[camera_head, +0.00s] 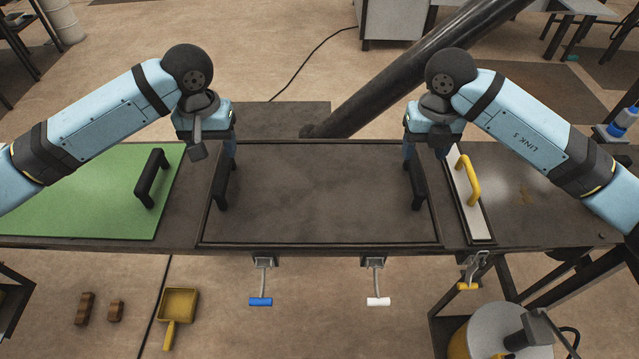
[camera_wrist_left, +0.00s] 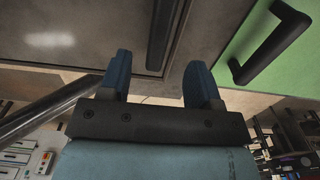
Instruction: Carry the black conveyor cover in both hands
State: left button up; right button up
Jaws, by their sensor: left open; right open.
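The black conveyor cover (camera_head: 320,195) lies flat in the middle of the bench, with a black handle at each end. My left gripper (camera_head: 228,152) is open at the far end of the cover's left handle (camera_head: 221,187). In the left wrist view, my left gripper (camera_wrist_left: 158,65) has its two blue fingers apart, with the dark handle (camera_wrist_left: 165,35) lined up between them; whether they touch it I cannot tell. My right gripper (camera_head: 422,152) is open at the far end of the right handle (camera_head: 417,187), its fingers partly hidden by its body.
A green panel (camera_head: 80,205) with a black handle lies left of the cover. A narrow white panel (camera_head: 467,205) with a yellow handle lies close to the right. Blue (camera_head: 260,301) and white (camera_head: 378,301) latch handles hang at the front edge. A dark pipe (camera_head: 420,62) slants behind.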

aim_at(222, 169)
pick_arm(q)
notch_tip(222, 169, down, 9)
jog(key=shift+r, duration=0.1)
pick_arm(e)
notch_tip(222, 169, down, 9)
jog(key=shift+r, duration=0.1)
pick_arm(q)
grip_shut()
pick_arm(e)
grip_shut()
jog(key=shift+r, duration=0.1)
